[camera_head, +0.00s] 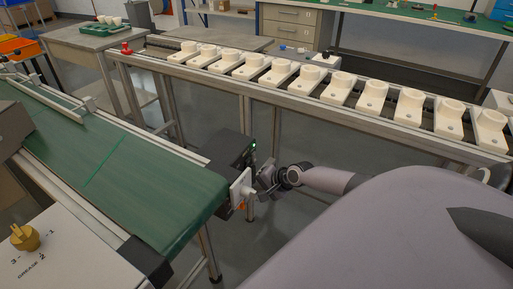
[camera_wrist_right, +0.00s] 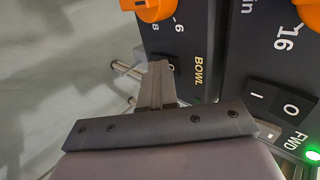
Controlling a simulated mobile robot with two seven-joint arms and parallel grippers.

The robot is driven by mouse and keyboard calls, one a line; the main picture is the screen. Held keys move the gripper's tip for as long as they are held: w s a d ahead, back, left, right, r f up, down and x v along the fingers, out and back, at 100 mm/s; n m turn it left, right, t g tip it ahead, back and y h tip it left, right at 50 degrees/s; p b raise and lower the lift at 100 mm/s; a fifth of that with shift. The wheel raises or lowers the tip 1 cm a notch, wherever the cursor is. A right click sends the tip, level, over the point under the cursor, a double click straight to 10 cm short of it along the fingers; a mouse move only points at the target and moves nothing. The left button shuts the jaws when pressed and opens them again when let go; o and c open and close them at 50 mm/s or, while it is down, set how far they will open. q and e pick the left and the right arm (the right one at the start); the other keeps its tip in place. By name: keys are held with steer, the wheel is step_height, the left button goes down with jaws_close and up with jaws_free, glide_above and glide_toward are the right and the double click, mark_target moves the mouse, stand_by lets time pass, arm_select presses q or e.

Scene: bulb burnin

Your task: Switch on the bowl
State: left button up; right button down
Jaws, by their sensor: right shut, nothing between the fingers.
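The bowl control is a dark panel marked BOWL (camera_wrist_right: 197,70) in the right wrist view, with an orange knob (camera_wrist_right: 152,8) and the numbers 6 and 8 at its top. My right gripper (camera_wrist_right: 158,72) is shut and empty, with its fingertips at the left part of this panel, over or just in front of it. I cannot tell whether they touch it. Small metal rods (camera_wrist_right: 126,69) stick out to the left of the fingers. In the head view my right gripper (camera_head: 266,182) is beside the dark control box (camera_head: 230,152) at the conveyor's end. My left gripper is out of view.
A second dark panel has an orange knob (camera_wrist_right: 307,12), an I/O rocker switch (camera_wrist_right: 275,102) and a lit green lamp (camera_wrist_right: 313,154). The green belt conveyor (camera_head: 120,165) is on the left. A rail with several white cup-shaped fixtures (camera_head: 340,88) runs behind.

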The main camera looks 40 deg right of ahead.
arm_select(q)
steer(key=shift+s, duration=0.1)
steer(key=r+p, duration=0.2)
steer(key=p, duration=0.1)
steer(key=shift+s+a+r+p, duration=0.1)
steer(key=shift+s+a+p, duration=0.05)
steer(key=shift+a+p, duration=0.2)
arm_select(e)
steer(key=v, duration=0.7)
